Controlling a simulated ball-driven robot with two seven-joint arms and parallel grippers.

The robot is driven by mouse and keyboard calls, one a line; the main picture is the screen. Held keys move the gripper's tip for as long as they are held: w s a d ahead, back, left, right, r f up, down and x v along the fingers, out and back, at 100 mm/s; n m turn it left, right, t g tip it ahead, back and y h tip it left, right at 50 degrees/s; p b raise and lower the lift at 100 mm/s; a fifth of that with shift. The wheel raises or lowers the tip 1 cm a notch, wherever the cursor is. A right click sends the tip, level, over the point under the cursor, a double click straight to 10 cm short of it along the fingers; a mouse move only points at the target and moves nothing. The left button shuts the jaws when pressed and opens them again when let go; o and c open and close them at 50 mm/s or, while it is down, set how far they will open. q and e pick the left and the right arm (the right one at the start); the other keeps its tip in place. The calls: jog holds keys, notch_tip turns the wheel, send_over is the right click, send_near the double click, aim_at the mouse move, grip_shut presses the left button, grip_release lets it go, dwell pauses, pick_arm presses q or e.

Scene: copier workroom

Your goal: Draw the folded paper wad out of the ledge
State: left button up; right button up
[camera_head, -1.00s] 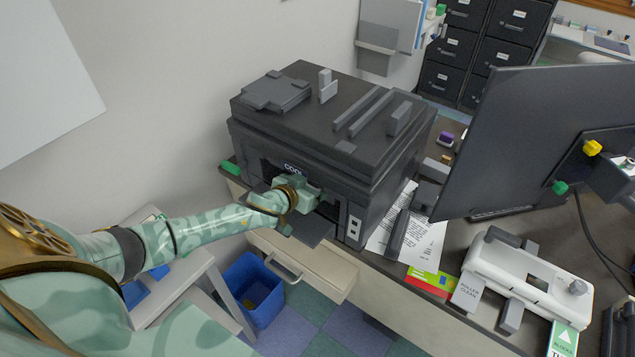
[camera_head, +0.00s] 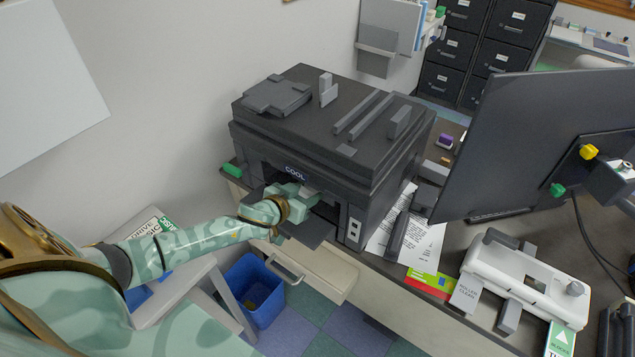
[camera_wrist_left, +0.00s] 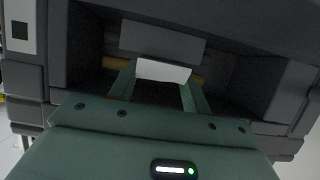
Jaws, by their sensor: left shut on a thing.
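My left gripper (camera_head: 306,191) is at the front opening of the dark copier (camera_head: 335,165), above its dark front tray (camera_head: 312,232). In the left wrist view, the gripper (camera_wrist_left: 160,80) is shut on the white folded paper wad (camera_wrist_left: 163,71), which shows between its two green fingers. A grey ledge-like bar (camera_wrist_left: 162,42) lies just beyond the wad. I cannot tell whether the wad still touches it. The wad's far side is hidden. My right gripper is not in view.
Brass-coloured roller ends (camera_wrist_left: 116,63) flank the fingers inside the dark opening. Its side walls are close by. A half-open drawer (camera_head: 300,272) and a blue bin (camera_head: 254,290) are below. A monitor (camera_head: 520,140) and a white device (camera_head: 525,280) stand at right.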

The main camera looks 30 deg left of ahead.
pick_arm(q)
jog(key=shift+s+a+r, duration=0.1)
jog(key=shift+s+r, duration=0.05)
jog(key=shift+s, duration=1)
jog(key=shift+s+a+r+p, duration=0.1)
jog(key=shift+s+p, duration=0.35)
jog(key=shift+s, duration=0.95)
jog(key=shift+s+a+r+p, duration=0.1)
jog(key=shift+s+p, duration=0.3)
jog(key=shift+s, duration=0.95)
